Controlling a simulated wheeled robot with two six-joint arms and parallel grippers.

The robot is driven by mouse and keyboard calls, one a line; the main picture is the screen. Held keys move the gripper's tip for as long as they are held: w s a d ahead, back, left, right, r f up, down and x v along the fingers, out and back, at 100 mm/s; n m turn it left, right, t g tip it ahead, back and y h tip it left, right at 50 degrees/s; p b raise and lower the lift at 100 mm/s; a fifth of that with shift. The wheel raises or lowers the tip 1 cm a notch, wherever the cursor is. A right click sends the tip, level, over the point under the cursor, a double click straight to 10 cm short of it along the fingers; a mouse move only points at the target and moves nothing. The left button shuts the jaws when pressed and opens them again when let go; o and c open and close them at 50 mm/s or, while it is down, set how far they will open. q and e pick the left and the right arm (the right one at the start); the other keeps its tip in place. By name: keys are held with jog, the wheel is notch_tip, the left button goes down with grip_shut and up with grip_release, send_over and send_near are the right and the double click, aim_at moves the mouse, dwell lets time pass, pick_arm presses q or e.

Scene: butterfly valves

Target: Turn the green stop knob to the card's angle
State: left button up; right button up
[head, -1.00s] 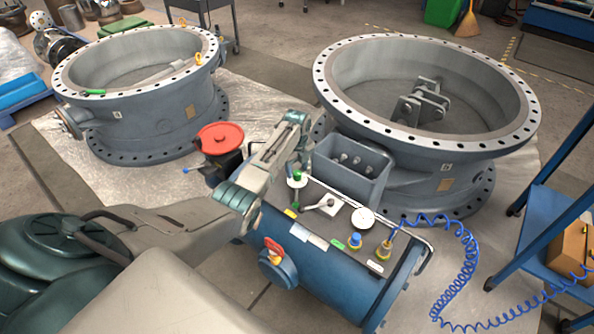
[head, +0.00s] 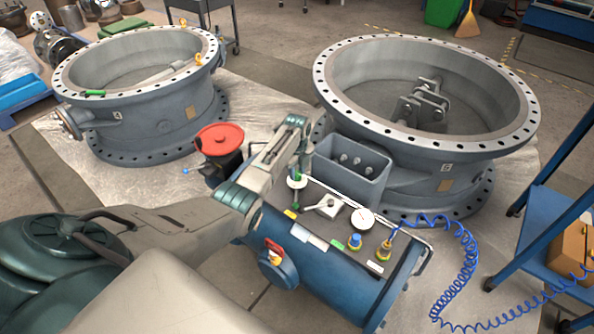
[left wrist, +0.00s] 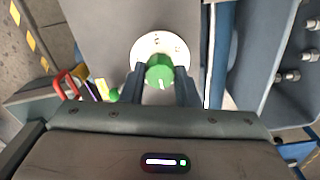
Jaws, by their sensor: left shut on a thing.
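The green stop knob (left wrist: 160,70) sits on a round white dial (left wrist: 149,46) with small marks. In the left wrist view a pale line on the knob points toward the bottom of the picture. My left gripper (left wrist: 160,86) is shut on the knob, with one dark finger on each side. In the head view the green knob (head: 297,178) is small and partly hidden by my left gripper (head: 300,170). Pale labels (head: 309,237) lie on the blue cylinder's panel, but their writing is too small to read. My right gripper is not in view.
The panel also bears a grey lever (head: 326,208), a round white gauge (head: 363,219) and a blue fitting (head: 355,241). A blue coiled hose (head: 465,265) runs right. A large valve body (head: 430,165) stands behind, and a red handwheel (head: 219,137) stands left.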

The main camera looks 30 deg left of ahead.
pick_arm(q)
jog(key=n+p, duration=0.2)
jog(key=n, duration=0.2)
jog(key=shift+r, duration=0.15)
jog(key=shift+n+p, duration=0.35)
jog(key=shift+n, duration=0.25)
jog(key=n+p, duration=0.1)
jog(key=n, duration=0.2)
jog(key=shift+n, duration=0.3)
jog(key=n+p, duration=0.1)
jog(key=n, duration=0.2)
jog(key=shift+n, duration=0.4)
jog(key=n, duration=0.3)
jog(key=shift+n+p, duration=0.3)
jog(key=shift+p, duration=0.1)
jog(key=n, duration=0.3)
jog(key=shift+p, duration=0.3)
jog(key=n, duration=0.8)
jog(key=shift+n+p, duration=0.3)
jog(key=shift+p, duration=0.1)
jog(key=n, duration=0.3)
jog(key=shift+n, duration=0.3)
jog(key=shift+d+n, duration=0.1)
jog(key=shift+n, duration=1.9)
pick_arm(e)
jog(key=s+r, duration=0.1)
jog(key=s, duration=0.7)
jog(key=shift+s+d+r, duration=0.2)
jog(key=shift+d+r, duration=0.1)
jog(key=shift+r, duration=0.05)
